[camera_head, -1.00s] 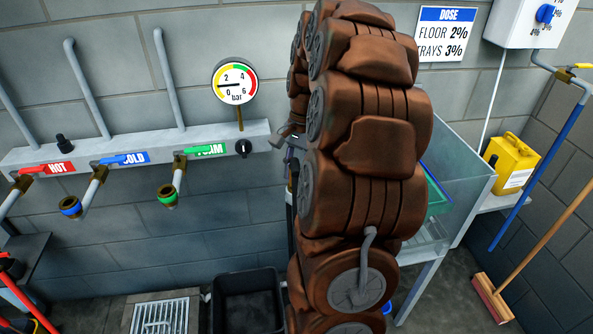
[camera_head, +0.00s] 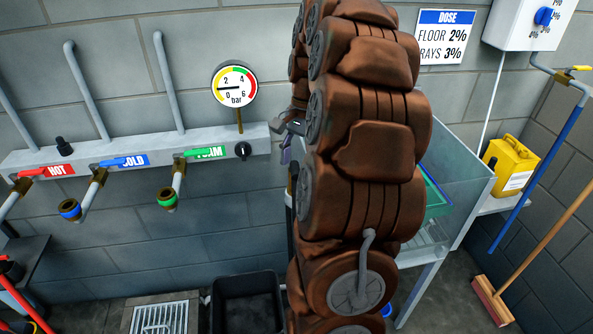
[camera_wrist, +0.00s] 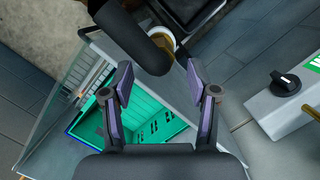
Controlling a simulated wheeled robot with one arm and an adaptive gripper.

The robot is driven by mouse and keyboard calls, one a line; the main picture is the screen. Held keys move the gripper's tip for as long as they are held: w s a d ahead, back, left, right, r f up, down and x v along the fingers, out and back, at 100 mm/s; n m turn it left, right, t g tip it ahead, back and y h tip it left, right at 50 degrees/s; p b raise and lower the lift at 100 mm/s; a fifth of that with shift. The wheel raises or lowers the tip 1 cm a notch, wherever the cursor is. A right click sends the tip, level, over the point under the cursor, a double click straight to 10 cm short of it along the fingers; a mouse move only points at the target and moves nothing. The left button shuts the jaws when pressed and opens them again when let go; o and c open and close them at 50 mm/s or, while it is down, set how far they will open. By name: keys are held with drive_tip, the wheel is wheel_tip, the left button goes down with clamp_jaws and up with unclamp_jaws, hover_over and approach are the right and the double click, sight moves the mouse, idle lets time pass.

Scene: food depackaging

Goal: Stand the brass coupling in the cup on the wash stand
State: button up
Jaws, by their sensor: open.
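My gripper is mostly hidden behind my brown-covered arm in the head view. In the wrist view my gripper (camera_wrist: 160,77) is open, its two purple-padded fingers apart. A thick black rounded tube (camera_wrist: 150,50) reaches in from the top, close to the fingertips; I cannot tell whether it lies between them. The wash stand (camera_head: 465,175) is a clear-sided steel basin at the right, partly hidden by my arm. I cannot make out the cup.
A green crate (camera_wrist: 150,125) sits in the basin. A wall pipe (camera_head: 225,145) carries several taps, a black knob (camera_head: 243,150) and a pressure gauge (camera_head: 235,85). A black tub (camera_head: 248,300) and a floor grate (camera_head: 165,317) lie below. A broom (camera_head: 490,300) leans at the right.

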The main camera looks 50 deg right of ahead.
drive_tip(key=v, duration=0.8)
drive_tip(key=shift+r, duration=0.15)
drive_tip(key=s+a+f+n+g+h, duration=0.15)
drive_tip(key=a+n, duration=0.25)
drive_tip(key=a, duration=0.6)
drive_tip(key=s+a+f+n+t+y, duration=0.15)
drive_tip(key=a+n, duration=0.35)
drive_tip(key=a, duration=0.5)
drive_tip(key=s+a+f+n+h, duration=0.1)
drive_tip(key=s+a+f+n, duration=0.2)
drive_tip(key=s+a+f, duration=0.2)
drive_tip(key=s+a+f+n+g+h, duration=0.1)
drive_tip(key=s+a+f+n, duration=0.3)
drive_tip(key=s, duration=0.5)
drive_tip(key=shift+s+a+f, duration=0.4)
drive_tip(key=shift+a, duration=0.1)
drive_tip(key=shift+c, duration=0.3)
